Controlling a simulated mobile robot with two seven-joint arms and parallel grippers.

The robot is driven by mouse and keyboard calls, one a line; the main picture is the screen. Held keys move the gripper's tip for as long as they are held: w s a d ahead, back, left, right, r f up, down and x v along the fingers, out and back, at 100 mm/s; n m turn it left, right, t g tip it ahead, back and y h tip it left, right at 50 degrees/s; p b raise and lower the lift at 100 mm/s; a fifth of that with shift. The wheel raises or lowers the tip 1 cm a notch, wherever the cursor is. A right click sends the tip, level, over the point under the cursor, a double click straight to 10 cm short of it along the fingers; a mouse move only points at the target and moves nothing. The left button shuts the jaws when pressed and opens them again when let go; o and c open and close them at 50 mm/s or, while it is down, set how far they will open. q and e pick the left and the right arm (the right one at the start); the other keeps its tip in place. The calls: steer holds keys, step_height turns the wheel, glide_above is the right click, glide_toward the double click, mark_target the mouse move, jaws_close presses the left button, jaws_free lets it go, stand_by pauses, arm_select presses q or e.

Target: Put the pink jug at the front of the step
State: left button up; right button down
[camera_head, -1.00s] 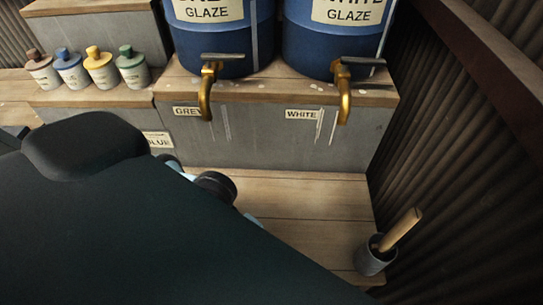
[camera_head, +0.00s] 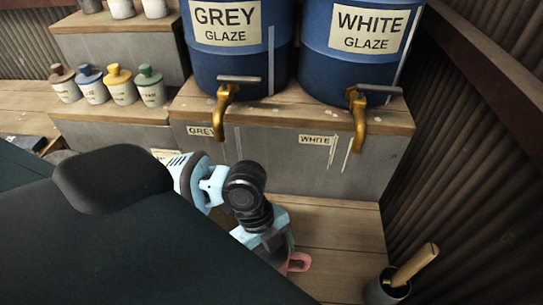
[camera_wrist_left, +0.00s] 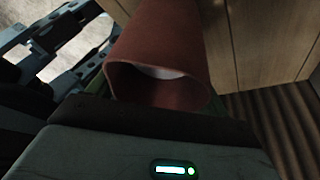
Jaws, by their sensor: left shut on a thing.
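My left gripper (camera_head: 275,243) is shut on the jug, over the wooden step (camera_head: 345,235) below the grey-faced ledge. Whether the jug touches the step cannot be told. My right gripper is not in view.
Two blue barrels, grey glaze (camera_head: 238,65) and white glaze (camera_head: 350,65), stand on the ledge with brass taps (camera_head: 358,120) jutting forward. A dark pot with a wooden-handled tool (camera_head: 385,288) stands at the right. Several small bottles (camera_head: 120,85) stand at the left.

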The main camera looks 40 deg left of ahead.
arm_select(q)
steer(key=shift+f, duration=0.85)
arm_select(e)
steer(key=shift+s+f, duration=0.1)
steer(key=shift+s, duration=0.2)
arm_select(q)
steer(key=shift+f, duration=0.1)
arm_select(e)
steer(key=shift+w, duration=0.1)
arm_select(q)
steer(key=o, duration=1.2)
steer(key=shift+f, duration=0.1)
steer(key=o, duration=0.4)
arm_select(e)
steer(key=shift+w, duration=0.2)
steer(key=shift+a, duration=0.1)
arm_select(q)
steer(key=shift+p+v, duration=0.55)
steer(key=shift+v, duration=5.6)
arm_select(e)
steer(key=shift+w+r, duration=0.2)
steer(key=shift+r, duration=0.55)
